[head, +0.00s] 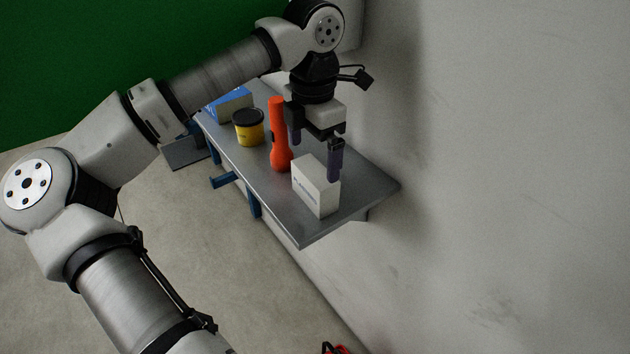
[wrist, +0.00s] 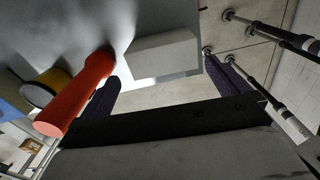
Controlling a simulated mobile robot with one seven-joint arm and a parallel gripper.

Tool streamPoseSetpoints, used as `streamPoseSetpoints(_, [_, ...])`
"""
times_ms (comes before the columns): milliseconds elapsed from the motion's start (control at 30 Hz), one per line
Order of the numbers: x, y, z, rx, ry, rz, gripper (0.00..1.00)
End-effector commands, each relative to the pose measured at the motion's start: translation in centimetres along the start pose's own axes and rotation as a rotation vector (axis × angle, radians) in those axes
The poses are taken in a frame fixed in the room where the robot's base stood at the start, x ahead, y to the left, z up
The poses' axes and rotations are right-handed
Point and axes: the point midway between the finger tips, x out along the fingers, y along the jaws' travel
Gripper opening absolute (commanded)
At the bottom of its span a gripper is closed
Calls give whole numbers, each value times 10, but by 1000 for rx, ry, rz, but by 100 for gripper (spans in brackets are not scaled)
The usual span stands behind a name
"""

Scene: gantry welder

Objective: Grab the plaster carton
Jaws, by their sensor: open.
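The plaster carton, a small white box with faint lettering on its side (head: 312,190), stands upright near the front end of the grey shelf. In the wrist view the white carton (wrist: 160,52) lies beyond the fingertips, roughly between them. My gripper (head: 316,158) is open and empty, with its dark purple fingers pointing down close above and behind the carton. One finger overlaps the carton's far upper edge in the head view; I cannot tell whether it touches. In the wrist view the fingers (wrist: 162,82) are spread wide.
A yellow tub with a black lid (head: 248,128) and a blue box (head: 229,103) stand farther back on the shelf (head: 300,228). The wall (head: 480,180) rises along the right.

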Motion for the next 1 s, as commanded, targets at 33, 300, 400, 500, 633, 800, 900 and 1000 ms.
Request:
streamPoseSetpoints(33, [9,-1,0,2,-1,-4,100])
streamPoseSetpoints(300, [36,-1,1,1,-3,-1,100])
streamPoseSetpoints(400, [44,-2,0,2,-2,-3,100])
streamPoseSetpoints(500, [58,-4,0,3,-4,-5,100])
streamPoseSetpoints(633, [78,-4,0,1,-3,-3,100])
streamPoseSetpoints(800, [88,-4,0,1,-4,-1,100])
streamPoseSetpoints(900, [88,-4,0,1,-4,0,100])
streamPoseSetpoints(1000, [88,-4,0,1,-4,0,96])
